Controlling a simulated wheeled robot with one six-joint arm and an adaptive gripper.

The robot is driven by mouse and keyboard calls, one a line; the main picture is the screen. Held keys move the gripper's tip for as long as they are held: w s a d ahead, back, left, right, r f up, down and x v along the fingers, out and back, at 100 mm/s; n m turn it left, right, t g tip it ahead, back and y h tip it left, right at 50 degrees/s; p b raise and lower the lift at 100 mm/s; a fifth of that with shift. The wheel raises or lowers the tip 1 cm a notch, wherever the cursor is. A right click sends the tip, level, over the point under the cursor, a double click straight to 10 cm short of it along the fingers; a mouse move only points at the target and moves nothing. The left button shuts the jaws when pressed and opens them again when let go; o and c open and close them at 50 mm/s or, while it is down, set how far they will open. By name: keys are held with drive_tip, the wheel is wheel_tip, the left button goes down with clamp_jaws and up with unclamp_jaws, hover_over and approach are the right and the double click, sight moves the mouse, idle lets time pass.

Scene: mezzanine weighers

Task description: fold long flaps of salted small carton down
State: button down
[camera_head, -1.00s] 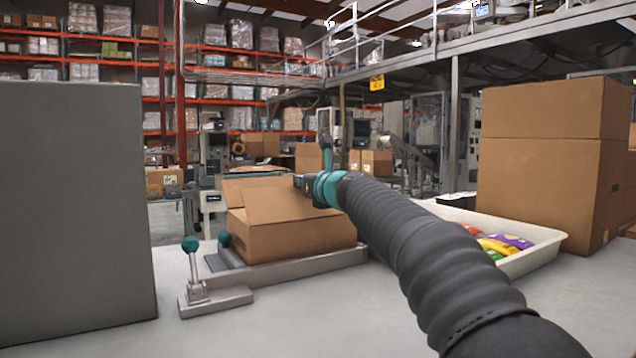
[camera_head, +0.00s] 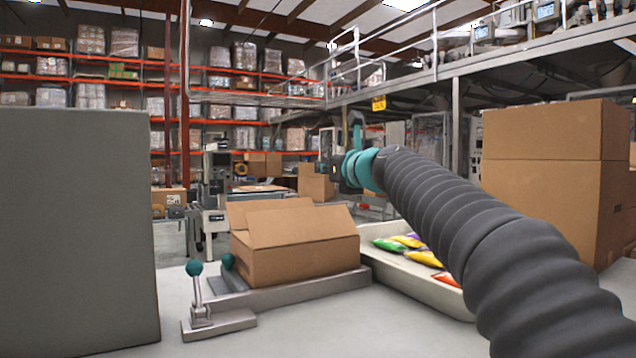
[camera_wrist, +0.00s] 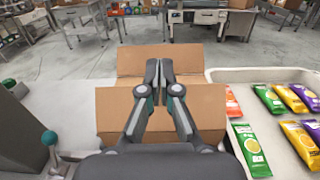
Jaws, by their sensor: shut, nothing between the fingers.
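The small carton (camera_head: 305,258) sits on a metal fixture plate on the table, in the middle of the head view. Its near long flap (camera_head: 300,227) leans up and inward, and its far long flap (camera_head: 268,208) stands tilted behind it. In the wrist view the near flap (camera_wrist: 113,107) and far flap (camera_wrist: 130,64) show on either side of my gripper (camera_wrist: 158,68). My gripper is shut and empty, with fingertips over the carton's middle in that view. In the head view my arm holds it above and right of the carton, its fingertips hidden. The carton's inside is mostly hidden.
A white tray (camera_head: 375,261) of colourful packets (camera_head: 424,258) stands right of the carton. A toggle clamp with a teal knob (camera_head: 194,268) stands front left. A grey box (camera_head: 75,230) fills the left, and tall brown cartons (camera_head: 550,190) stand at the right.

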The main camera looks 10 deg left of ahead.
drive_tip(key=m+b, duration=0.1)
drive_tip(key=m, duration=3.5)
hover_over(307, 225)
drive_tip(key=v, duration=0.4)
wheel_tip(307, 225, down, 7)
drive_tip(key=shift+w+a+f, duration=1)
drive_tip(key=shift+w+f, duration=0.1)
drive_tip(key=shift+w, duration=0.05)
drive_tip(key=shift+w+a+f, duration=0.25)
drive_tip(key=shift+w+f, duration=0.1)
drive_tip(key=shift+f, duration=0.1)
